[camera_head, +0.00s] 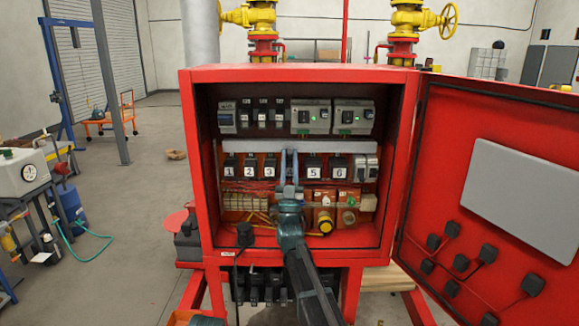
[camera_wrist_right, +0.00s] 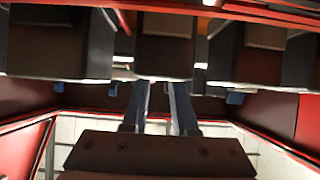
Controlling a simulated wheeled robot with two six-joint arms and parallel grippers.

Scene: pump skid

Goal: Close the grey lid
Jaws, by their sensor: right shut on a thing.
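The grey lid is most likely the long light-grey strip (camera_head: 250,146) across the middle of the red cabinet, above the numbered black blocks. My right gripper (camera_head: 289,156) reaches into the cabinet, its fingertips overlapping the strip's lower edge around mid-length. It is shut with a narrow gap between the fingers. It appears to be on the lid's edge, but the contact is hard to make out. In the right wrist view the fingertips (camera_wrist_right: 161,87) stop below a dark block (camera_wrist_right: 163,58). My left gripper is not in view.
Numbered black blocks (camera_head: 313,168) sit close beside the fingers. The red cabinet (camera_head: 190,160) walls surround the arm. Its door (camera_head: 445,180) stands open to the right, with a grey panel (camera_head: 525,195). Breakers (camera_head: 310,118) are above, terminals and a yellow-ended part (camera_head: 325,222) below.

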